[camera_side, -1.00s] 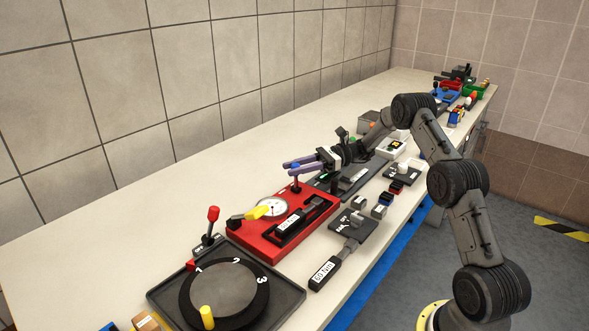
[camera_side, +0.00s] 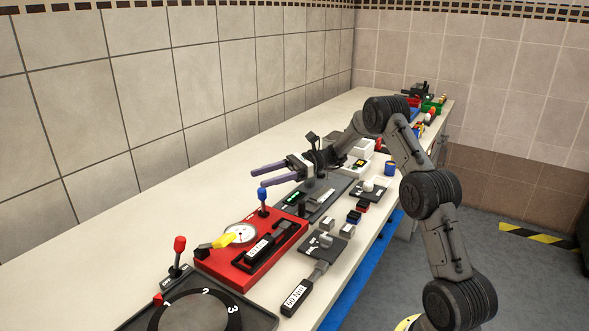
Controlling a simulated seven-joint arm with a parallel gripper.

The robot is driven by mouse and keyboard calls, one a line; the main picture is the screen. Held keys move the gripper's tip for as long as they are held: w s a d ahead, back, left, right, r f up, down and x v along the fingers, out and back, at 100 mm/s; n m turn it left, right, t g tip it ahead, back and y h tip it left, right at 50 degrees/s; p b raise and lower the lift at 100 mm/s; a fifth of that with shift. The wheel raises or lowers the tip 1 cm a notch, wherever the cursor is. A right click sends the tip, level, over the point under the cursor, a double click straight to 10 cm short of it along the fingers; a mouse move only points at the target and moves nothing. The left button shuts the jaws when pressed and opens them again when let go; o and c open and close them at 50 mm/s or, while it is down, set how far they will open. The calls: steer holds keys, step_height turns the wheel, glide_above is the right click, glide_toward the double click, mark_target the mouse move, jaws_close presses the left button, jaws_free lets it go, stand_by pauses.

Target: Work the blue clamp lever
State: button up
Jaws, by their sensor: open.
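The blue clamp lever (camera_side: 262,194) stands upright with a blue knob on a dark stem, at the back corner of the red fixture (camera_side: 222,263). My gripper (camera_side: 259,178) is open, its two purple fingers pointing left. The fingertips are just above the blue knob in the picture. The nearer fingertip is close to the knob; I cannot tell whether they touch. Nothing shows between the fingers. The fixture also carries a white dial gauge (camera_side: 240,233), a yellow pointed piece (camera_side: 224,241) and a black labelled slide (camera_side: 268,246).
A red-knobbed lever (camera_side: 179,245) and a numbered turntable (camera_side: 195,312) stand at the front left. A dark plate (camera_side: 318,198) lies under my gripper's wrist. Small blocks and a black-handled tool (camera_side: 297,296) lie to the right.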

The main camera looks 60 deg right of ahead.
steer(key=s+a+r, duration=0.3)
steer(key=s+r, duration=0.4)
steer(key=s, duration=0.4)
steer(key=shift+s, duration=0.25)
steer(key=shift+r, duration=0.1)
